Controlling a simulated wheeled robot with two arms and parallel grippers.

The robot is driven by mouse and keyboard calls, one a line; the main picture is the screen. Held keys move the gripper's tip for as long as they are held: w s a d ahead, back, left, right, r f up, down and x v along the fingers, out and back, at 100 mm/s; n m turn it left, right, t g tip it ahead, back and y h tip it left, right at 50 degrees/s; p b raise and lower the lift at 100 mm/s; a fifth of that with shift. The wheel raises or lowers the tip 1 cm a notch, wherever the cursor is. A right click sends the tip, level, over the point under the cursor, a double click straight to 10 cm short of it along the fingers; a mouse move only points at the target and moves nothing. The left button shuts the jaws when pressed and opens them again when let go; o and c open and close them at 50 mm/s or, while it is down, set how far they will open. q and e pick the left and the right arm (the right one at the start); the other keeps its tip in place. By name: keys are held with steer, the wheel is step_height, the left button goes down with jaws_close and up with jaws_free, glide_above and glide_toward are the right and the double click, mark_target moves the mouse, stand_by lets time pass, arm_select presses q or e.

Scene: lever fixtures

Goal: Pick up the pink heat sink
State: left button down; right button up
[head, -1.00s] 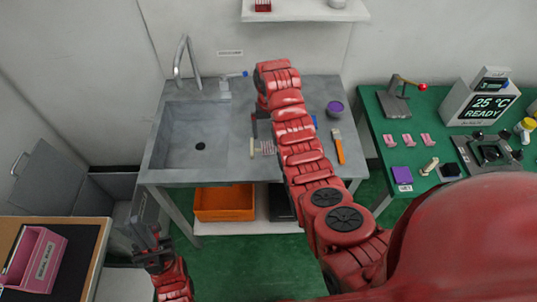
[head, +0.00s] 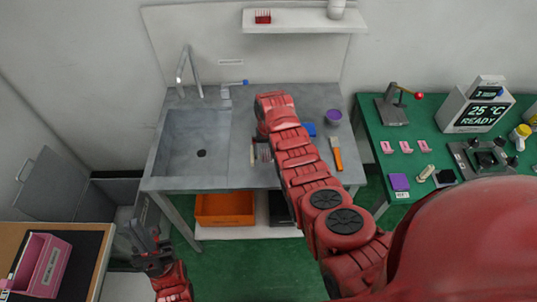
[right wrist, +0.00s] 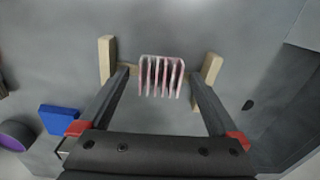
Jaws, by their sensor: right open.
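The pink heat sink (right wrist: 161,77), a small block with pale pink upright fins, is on the grey counter between two tan posts (right wrist: 107,58) (right wrist: 211,68) in the right wrist view. In the head view it shows small (head: 264,152), partly beside my right arm. My right gripper (right wrist: 160,82) is open, its dark fingers to either side of the heat sink; I see no grip on it. In the head view my right arm hides that gripper. My left gripper (head: 152,256) is low at the left, away from the counter; its jaws are unclear.
A sink basin (head: 195,140) with a tap lies left on the counter. A blue block (head: 309,129), a purple cup (head: 333,116) and an orange-handled brush (head: 338,155) lie right of my arm. A green table (head: 375,125) with small items stands at right.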

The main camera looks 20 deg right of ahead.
steer(key=c, duration=1.5)
steer(key=shift+o, duration=0.2)
steer(key=shift+w+r, duration=0.1)
steer(key=shift+r, duration=0.05)
